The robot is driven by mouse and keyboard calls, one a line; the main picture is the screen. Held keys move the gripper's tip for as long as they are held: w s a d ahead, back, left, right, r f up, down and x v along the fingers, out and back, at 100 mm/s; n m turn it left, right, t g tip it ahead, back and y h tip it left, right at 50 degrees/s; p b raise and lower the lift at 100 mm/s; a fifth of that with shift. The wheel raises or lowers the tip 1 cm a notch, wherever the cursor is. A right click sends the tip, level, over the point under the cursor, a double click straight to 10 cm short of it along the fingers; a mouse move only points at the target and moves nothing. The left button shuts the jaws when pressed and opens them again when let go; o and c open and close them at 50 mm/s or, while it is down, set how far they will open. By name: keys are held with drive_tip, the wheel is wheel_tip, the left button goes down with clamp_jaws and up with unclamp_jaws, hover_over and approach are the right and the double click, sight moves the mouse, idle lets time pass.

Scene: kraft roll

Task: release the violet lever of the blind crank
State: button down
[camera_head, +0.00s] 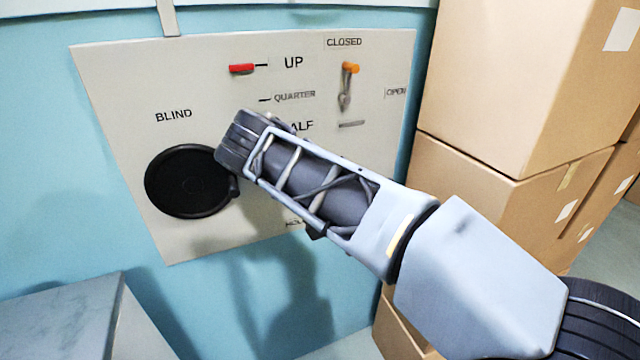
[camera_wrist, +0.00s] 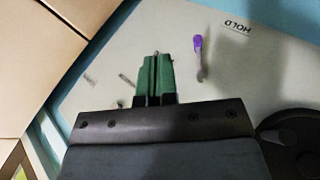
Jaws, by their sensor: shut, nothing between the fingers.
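The violet lever (camera_wrist: 198,45) shows in the wrist view as a violet tip on a grey stem, near the HOLD label (camera_wrist: 237,25). In the head view my arm hides it. My gripper (camera_wrist: 157,57) has green fingers, closed together with nothing between them. They lie to the left of the lever in the wrist view, apart from it. The blind crank's black disc (camera_head: 180,181) is on the panel under the word BLIND; my wrist covers its right edge. A black round part also shows at the right edge of the wrist view (camera_wrist: 298,135).
The pale panel (camera_head: 120,75) also carries a red handle (camera_head: 242,68) beside UP and an orange-tipped lever (camera_head: 350,69) under CLOSED. Cardboard boxes (camera_head: 520,80) are stacked close on the right. A grey surface (camera_head: 60,320) stands at lower left.

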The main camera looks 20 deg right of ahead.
drive_tip(key=s+f+y, duration=0.4)
drive_tip(key=f, duration=0.6)
drive_tip(key=s+f+g+y, duration=0.1)
drive_tip(key=s+f+y, duration=0.3)
drive_tip(key=f, duration=0.6)
drive_tip(key=shift+s+a+f+m, duration=0.2)
drive_tip(key=shift+a+m, duration=0.1)
drive_tip(key=shift+a, duration=0.05)
